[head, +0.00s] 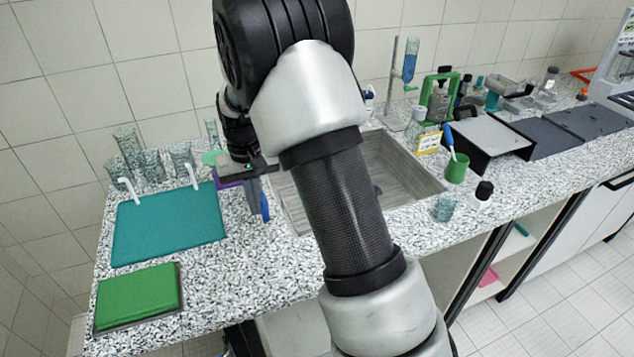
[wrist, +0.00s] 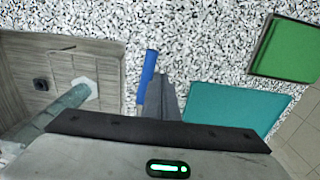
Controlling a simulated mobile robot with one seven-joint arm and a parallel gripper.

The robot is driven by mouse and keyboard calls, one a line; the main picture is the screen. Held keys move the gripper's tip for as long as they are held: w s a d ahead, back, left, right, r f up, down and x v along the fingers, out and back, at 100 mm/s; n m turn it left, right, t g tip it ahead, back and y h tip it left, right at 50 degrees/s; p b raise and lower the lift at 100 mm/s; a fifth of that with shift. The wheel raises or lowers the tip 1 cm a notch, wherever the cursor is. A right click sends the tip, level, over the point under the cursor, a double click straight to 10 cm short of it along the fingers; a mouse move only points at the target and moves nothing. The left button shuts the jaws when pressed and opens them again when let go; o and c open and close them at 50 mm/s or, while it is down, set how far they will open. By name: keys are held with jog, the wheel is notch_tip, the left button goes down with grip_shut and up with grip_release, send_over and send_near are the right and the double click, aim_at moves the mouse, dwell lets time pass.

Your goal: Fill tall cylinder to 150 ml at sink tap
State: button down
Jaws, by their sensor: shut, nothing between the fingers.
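My gripper (head: 258,212) points down over the counter just left of the sink, its fingers shut and empty. The fingers also show in the wrist view (wrist: 162,78). A clear tall cylinder (wrist: 62,106) with a pale hexagonal foot shows in the wrist view, apart from the fingers. Its foot appears over the sink floor, and my gripper body hides its lower-left part. Its fill level cannot be read. The grey sink (head: 415,180) is partly covered by my arm in the head view; its drain (wrist: 41,84) shows in the wrist view. I cannot make out the tap.
A blue stick-like object (wrist: 147,75) is close beside the fingers. Several glass vessels (head: 150,165) stand at the back left, behind a teal mat (head: 165,228). A green pad (head: 138,297) lies at the front left. A green cup (head: 456,169) and small beaker (head: 444,207) stand right of the sink.

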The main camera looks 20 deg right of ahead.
notch_tip(320, 180, up, 7)
jog(key=p, duration=0.4)
jog(key=shift+a+p, duration=0.3)
jog(key=shift+p, duration=0.1)
jog(key=s+d+r+t, duration=0.2)
jog(key=s+r, duration=0.4)
jog(key=r, duration=0.4)
jog(key=s+d+r+t, duration=0.1)
jog(key=s+r, duration=0.3)
jog(key=s, duration=0.6)
jog(key=s+d+r+t, duration=0.2)
jog(key=s+r, duration=0.2)
jog(key=s, duration=0.7)
jog(key=shift+d+r+t, duration=0.3)
jog(key=shift+d, duration=0.1)
